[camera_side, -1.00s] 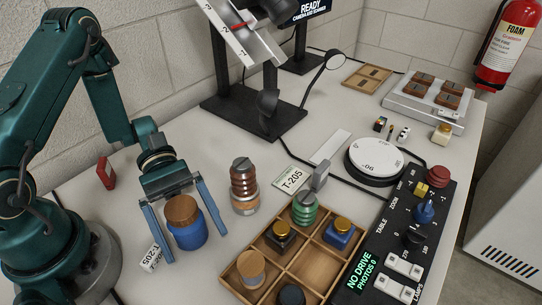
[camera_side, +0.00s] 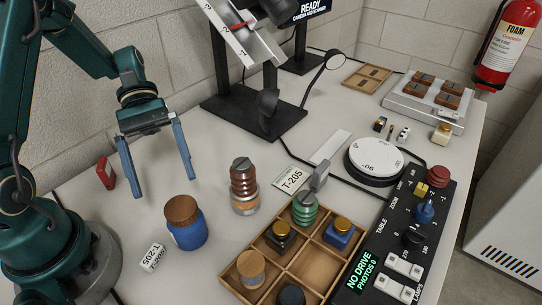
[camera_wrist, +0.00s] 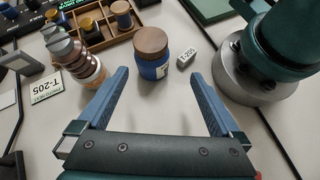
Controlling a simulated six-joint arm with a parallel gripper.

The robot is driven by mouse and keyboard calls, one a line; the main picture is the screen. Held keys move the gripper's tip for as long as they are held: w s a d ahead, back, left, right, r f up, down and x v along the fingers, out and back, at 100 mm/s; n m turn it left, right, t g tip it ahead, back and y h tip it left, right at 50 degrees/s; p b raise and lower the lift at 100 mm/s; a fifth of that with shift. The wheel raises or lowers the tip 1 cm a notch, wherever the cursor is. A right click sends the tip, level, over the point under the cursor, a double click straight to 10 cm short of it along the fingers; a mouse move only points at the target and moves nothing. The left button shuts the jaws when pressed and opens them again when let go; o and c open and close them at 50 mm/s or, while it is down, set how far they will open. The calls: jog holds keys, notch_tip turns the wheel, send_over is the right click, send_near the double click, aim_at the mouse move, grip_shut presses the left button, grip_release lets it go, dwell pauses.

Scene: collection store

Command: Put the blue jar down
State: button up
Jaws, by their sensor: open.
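The blue jar (camera_side: 187,233) with a brown lid stands upright on the table, left of the wooden tray. It also shows upright in the wrist view (camera_wrist: 151,60), ahead of the fingertips. My gripper (camera_side: 157,172) is open and empty, with its two blue fingers spread wide. It is above and behind the jar in the side view, clear of it. The fingers also show apart in the wrist view (camera_wrist: 162,72), with nothing between them.
A white T-205 tag (camera_side: 153,257) lies beside the jar. A copper-ringed insulator (camera_side: 244,188) stands to its right. A wooden compartment tray (camera_side: 262,240) holds several small items. A control panel (camera_side: 388,262) and round turntable (camera_side: 374,160) are farther right. A red object (camera_side: 106,173) is at the back left.

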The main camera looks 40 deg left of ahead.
jog(key=s+d+r+m+t+y, duration=0.2)
jog(key=s+r+m+t+y, duration=0.1)
jog(key=r+m+t+y, duration=0.6)
jog(key=m+t, duration=0.1)
jog(key=m, duration=0.1)
jog(key=shift+d+m+y, duration=0.2)
jog(key=shift+m+y, duration=0.1)
jog(key=shift+m, duration=0.1)
jog(key=shift+s, duration=0.1)
jog(key=g, duration=0.5)
send_over(180, 207)
jog(key=f, duration=0.5)
jog(key=shift+w+a+f, duration=0.1)
jog(key=shift+w+a, duration=0.15)
jog(key=shift+s+d+f, duration=0.15)
jog(key=shift+f, duration=0.3)
jog(key=shift+s+d+f, duration=0.1)
jog(key=shift+f, duration=2.5)
